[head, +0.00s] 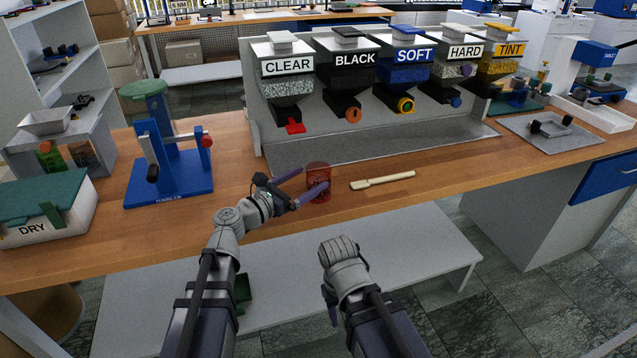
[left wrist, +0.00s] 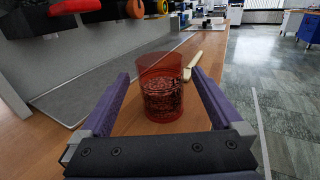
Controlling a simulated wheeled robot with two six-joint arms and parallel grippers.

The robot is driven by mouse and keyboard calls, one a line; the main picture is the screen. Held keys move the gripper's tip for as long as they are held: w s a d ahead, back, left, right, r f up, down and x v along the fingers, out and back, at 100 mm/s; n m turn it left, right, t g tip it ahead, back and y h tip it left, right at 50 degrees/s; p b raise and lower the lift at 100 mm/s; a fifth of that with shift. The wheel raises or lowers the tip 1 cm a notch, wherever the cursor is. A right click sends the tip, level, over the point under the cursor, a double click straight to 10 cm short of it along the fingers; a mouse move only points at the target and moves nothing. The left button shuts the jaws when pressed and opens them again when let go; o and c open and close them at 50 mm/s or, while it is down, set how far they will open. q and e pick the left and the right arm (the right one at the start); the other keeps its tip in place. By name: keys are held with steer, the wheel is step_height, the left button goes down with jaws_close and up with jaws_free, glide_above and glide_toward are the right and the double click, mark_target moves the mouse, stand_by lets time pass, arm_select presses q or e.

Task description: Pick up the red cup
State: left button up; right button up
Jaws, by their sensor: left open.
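The red cup (head: 319,177) is see-through and stands upright on the wooden bench near its front edge, with dark grains inside. It also shows in the middle of the left wrist view (left wrist: 160,88). My left gripper (head: 315,178) is open and level with the bench top. Its two purple fingers reach out on either side of the cup. In the left wrist view there is a gap between the cup and each finger (left wrist: 160,74). My right arm is low in front of the bench; its fingers do not show.
A wooden scoop (head: 383,181) lies just right of the cup. Behind stands a grey dispenser rack (head: 370,143) with labelled hoppers. A blue tumbler stand (head: 168,185) and a box marked DRY (head: 45,225) are to the left. A grey tray (head: 515,130) lies to the right.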

mark_target(326, 171)
arm_select(q)
steer(key=shift+x, duration=1.4)
steer(key=shift+w+d+f, duration=0.1)
steer(key=shift+d+f, duration=0.05)
steer(key=shift+f, duration=0.05)
steer(key=x, duration=0.3)
steer(key=b+x, duration=0.1)
steer(key=shift+w+d+f, duration=0.25)
steer(key=shift+w+f, duration=0.05)
steer(key=shift+f, duration=0.1)
steer(key=shift+s, duration=0.1)
steer(key=c, duration=1.3)
steer(key=shift+r, duration=0.1)
